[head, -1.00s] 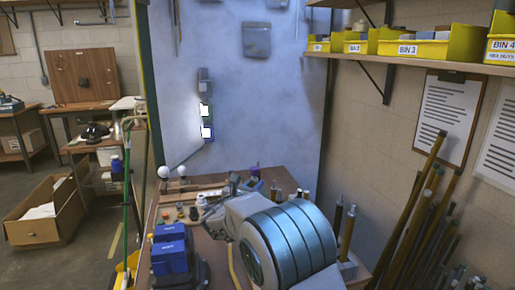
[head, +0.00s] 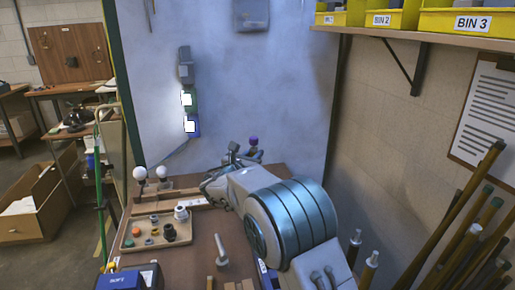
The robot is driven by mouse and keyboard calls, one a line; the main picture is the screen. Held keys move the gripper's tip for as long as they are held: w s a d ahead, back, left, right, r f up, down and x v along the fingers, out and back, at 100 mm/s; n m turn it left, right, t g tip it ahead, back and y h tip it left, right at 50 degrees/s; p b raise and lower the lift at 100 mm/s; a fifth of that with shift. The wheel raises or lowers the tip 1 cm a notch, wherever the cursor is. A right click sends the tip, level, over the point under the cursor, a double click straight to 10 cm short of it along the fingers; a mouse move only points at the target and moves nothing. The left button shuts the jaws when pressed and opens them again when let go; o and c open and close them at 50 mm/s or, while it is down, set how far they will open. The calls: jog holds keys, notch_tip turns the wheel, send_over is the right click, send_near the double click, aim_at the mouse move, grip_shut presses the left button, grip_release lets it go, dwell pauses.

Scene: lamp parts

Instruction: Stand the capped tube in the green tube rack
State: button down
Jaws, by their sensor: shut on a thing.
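The capped tube shows in the head view as a small purple cap (head: 253,139) at the tip of my gripper (head: 250,154). My gripper appears shut on it, above the back edge of the workbench. The tube's body below the cap is mostly hidden and too small to judge its tilt. I cannot make out a green tube rack for certain. A green block (head: 189,106) with a bright white face is on the pale back panel, left of my gripper, between a grey block and a blue block (head: 192,134).
The workbench (head: 185,266) holds a tan tray (head: 138,256) of small parts, two white bulbs (head: 139,172) and a pale upright pin (head: 221,250). A blue box (head: 128,280) stands front left. A shelf (head: 420,36) with yellow bins and leaning rods bound the right side.

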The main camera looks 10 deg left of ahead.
notch_tip(320, 180, down, 13)
jog(key=b, duration=0.8)
jog(key=shift+a+r+b, duration=0.1)
jog(key=shift+r+b, duration=0.05)
jog(key=shift+b, duration=0.2)
jog(key=shift+s, duration=0.15)
jog(key=shift+f+b, duration=0.5)
jog(key=shift+b, duration=0.05)
dwell(0.9)
jog(key=c, duration=1.2)
grip_release()
